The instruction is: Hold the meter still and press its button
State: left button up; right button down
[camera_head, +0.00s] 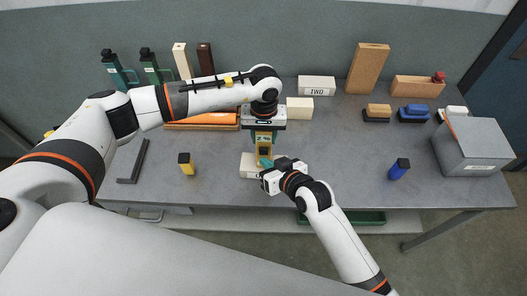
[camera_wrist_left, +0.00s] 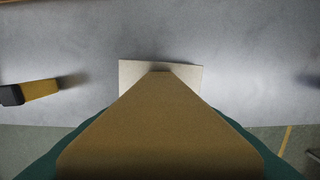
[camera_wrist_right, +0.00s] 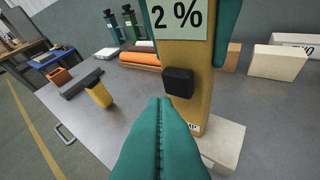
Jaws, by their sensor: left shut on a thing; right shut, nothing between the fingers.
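The meter is a mustard-yellow upright body (camera_head: 264,150) with a pale "2 %" display and a black button (camera_wrist_right: 178,82) on its front. It stands at a pale block (camera_wrist_right: 228,146) on the grey table. My left gripper (camera_head: 264,135) is shut on the meter from above, its teal fingers on both sides; the meter (camera_wrist_left: 160,130) fills the lower middle of the left wrist view. My right gripper (camera_wrist_right: 160,102) is shut and empty. Its fingertips are in front of the meter, just below and left of the button in the right wrist view; contact cannot be told.
A yellow black-topped item (camera_head: 187,168) stands left of the meter, a blue one (camera_head: 398,172) to the right. A black bar (camera_head: 133,160) lies at left. A grey box (camera_head: 474,146) sits at right. Table between meter and blue item is clear.

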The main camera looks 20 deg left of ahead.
jog(key=s, duration=0.2)
jog(key=s+d, duration=0.1)
jog(key=s, duration=0.1)
jog(key=shift+s+d, duration=0.2)
jog(key=shift+s, duration=0.2)
dwell(0.7)
pick_arm(q)
jog(key=o, duration=1.2)
